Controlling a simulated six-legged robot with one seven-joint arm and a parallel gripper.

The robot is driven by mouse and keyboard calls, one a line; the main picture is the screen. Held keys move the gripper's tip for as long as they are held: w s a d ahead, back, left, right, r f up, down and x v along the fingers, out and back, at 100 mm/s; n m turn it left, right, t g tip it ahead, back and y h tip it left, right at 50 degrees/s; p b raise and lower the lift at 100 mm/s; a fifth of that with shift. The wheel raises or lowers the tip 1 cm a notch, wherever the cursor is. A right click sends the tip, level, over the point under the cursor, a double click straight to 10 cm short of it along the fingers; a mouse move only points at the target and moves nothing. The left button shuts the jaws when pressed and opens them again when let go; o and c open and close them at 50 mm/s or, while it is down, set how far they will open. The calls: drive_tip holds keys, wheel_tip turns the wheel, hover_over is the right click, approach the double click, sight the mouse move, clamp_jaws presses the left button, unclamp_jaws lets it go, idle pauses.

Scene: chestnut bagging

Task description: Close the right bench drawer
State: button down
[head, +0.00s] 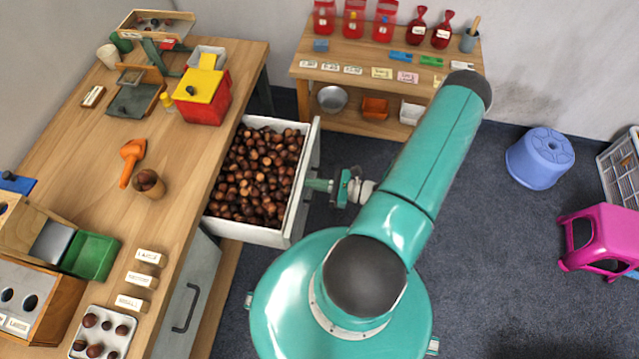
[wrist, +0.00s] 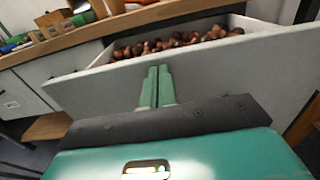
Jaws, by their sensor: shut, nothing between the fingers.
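The right bench drawer (head: 284,236) is pulled out from the wooden bench (head: 182,219) and full of chestnuts (head: 254,172). Its grey front panel (wrist: 215,75) spans the wrist view. My gripper (head: 308,184) is shut and empty, its green fingertips side by side and pointing at the outer face of the drawer front. In the wrist view, the fingers (wrist: 157,78) are at the middle of the panel, below its top edge. They look very close to it, but I cannot tell whether they touch.
A closed grey door with a dark handle (head: 186,308) is in the bench near the drawer. A shelf (head: 355,73) with red bags stands at the back. Dark floor (head: 480,215) is clear between.

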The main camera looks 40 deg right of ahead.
drive_tip(key=x, duration=2.7)
drive_tip(key=shift+s+a, duration=0.15)
drive_tip(key=shift+s, duration=0.05)
drive_tip(key=shift+w+r, duration=0.1)
